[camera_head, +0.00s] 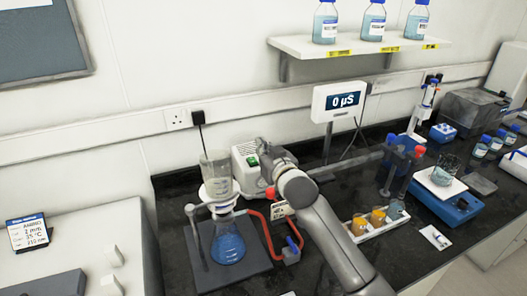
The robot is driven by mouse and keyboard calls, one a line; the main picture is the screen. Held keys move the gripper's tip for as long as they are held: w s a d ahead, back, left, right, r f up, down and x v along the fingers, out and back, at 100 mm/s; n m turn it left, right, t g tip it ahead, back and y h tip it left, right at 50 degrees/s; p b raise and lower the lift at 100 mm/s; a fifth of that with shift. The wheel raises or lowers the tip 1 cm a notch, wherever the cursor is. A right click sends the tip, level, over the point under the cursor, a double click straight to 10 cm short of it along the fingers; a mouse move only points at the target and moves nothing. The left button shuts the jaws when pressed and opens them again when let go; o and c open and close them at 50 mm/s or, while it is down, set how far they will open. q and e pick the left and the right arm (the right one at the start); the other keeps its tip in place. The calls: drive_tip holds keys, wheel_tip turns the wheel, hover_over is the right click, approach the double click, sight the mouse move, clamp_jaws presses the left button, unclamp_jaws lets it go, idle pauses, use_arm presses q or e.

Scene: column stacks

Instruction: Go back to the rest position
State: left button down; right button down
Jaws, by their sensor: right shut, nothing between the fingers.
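My right arm rises from the bottom middle. My right gripper (267,153) is at its far end, small and dark, in front of the white box with a green button (246,160). It looks shut and holds nothing. The fingertips are partly hidden, and I cannot tell whether they touch the box. My left gripper does not show.
Red tubing (266,236) runs beside the flask. A display reading 0 µS (338,101) stands behind. Bottles (326,25) line the shelf.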

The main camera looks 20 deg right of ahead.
drive_tip(key=shift+s+r, duration=0.1)
drive_tip(key=shift+s, duration=0.3)
